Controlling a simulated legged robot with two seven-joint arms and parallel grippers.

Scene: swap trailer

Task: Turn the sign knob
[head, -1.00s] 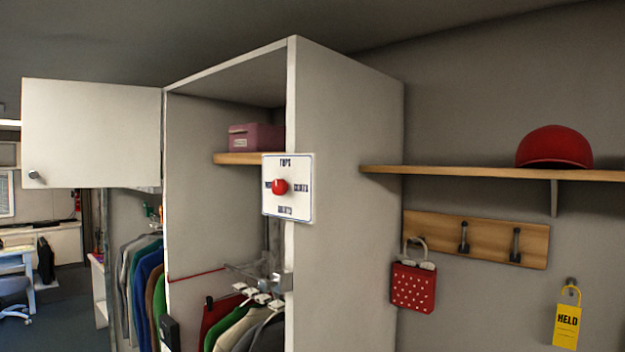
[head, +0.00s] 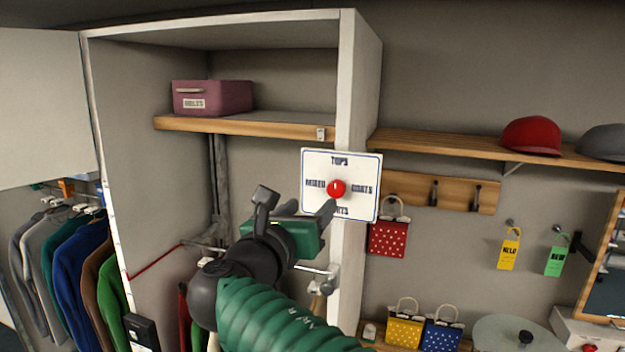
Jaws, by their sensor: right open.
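The white sign (head: 359,171) is mounted on the front edge of the wardrobe's right side panel. It reads TOPS at the top and COATS at the right. The left word looks like MIXED, and the bottom word is partly hidden by my finger. The round red sign knob (head: 337,189) is at its middle, with a small pale mark toward its top. My right gripper (head: 296,207) is open and empty, below and left of the knob. One fingertip overlaps the sign's lower left in the picture; contact cannot be told. My left gripper is out of view.
The open wardrobe (head: 361,95) holds a pink box (head: 211,97) on a shelf and hanging clothes. At right are a shelf with a red cap (head: 531,136), hooks with a red dotted bag (head: 388,239), and hanging tags. Yellow and blue bags stand below.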

